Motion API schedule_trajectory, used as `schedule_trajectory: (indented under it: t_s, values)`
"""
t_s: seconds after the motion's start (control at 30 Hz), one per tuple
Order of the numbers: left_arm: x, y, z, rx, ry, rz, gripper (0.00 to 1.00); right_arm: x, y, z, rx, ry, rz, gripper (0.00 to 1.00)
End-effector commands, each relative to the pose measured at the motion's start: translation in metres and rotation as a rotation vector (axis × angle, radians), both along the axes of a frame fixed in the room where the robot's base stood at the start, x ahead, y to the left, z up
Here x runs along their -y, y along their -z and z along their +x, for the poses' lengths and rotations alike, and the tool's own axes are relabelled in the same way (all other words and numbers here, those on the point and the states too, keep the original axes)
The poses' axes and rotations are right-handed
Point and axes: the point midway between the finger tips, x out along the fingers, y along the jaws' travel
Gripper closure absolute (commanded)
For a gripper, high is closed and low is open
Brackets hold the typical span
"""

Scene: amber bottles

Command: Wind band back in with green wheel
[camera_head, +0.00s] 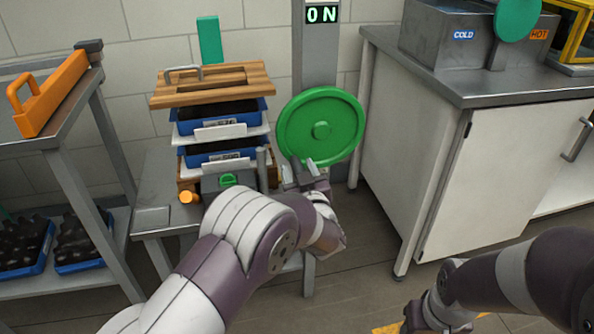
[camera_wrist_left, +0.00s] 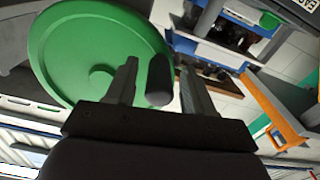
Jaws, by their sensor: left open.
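The green wheel (camera_head: 320,127) is a large disc with a round hub, mounted on a grey column (camera_head: 320,60). My left gripper (camera_head: 303,168) is at the wheel's lower edge, open. In the left wrist view the wheel (camera_wrist_left: 85,50) fills the upper left, and the open fingers (camera_wrist_left: 158,72) point toward its rim side. A dark rounded peg (camera_wrist_left: 159,88) shows between the fingers; I cannot tell whether they touch it or whether it belongs to the wheel. I cannot make out the band. My right gripper (camera_head: 438,314) is low at the right, its fingers unclear.
Left of the wheel, blue trays (camera_head: 190,126) are stacked under a wooden lid (camera_head: 212,82) on a grey stand. A bench with an orange handled piece (camera_head: 50,92) stands at far left. A white cabinet (camera_head: 480,175) with a metal top is close on the right.

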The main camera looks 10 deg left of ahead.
Motion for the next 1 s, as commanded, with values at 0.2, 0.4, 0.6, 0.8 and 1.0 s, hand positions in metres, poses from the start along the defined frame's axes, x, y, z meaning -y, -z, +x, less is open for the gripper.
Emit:
schedule_trajectory:
  t_s: [0.2, 0.4, 0.6, 0.8, 1.0]
  values:
    - [-0.007, 0.0, 0.019, 0.0, 0.001, -0.001, 0.47, 0.0, 0.005, 0.0, 0.001, 0.001, 0.0, 0.47]
    - [-0.007, -0.001, 0.019, -0.001, 0.001, 0.0, 0.47, 0.0, 0.004, 0.0, 0.001, 0.001, 0.0, 0.47]
    - [-0.007, 0.0, 0.019, 0.0, 0.001, -0.001, 1.0, 0.0, 0.004, 0.0, 0.001, 0.001, 0.0, 0.47]
    - [-0.007, -0.001, 0.019, -0.002, 0.001, 0.003, 1.0, 0.0, 0.002, 0.0, 0.001, 0.001, 0.0, 0.47]
    - [-0.01, -0.009, 0.018, -0.022, 0.0, 0.052, 1.0, 0.0, -0.012, 0.0, 0.001, 0.001, 0.0, 0.47]
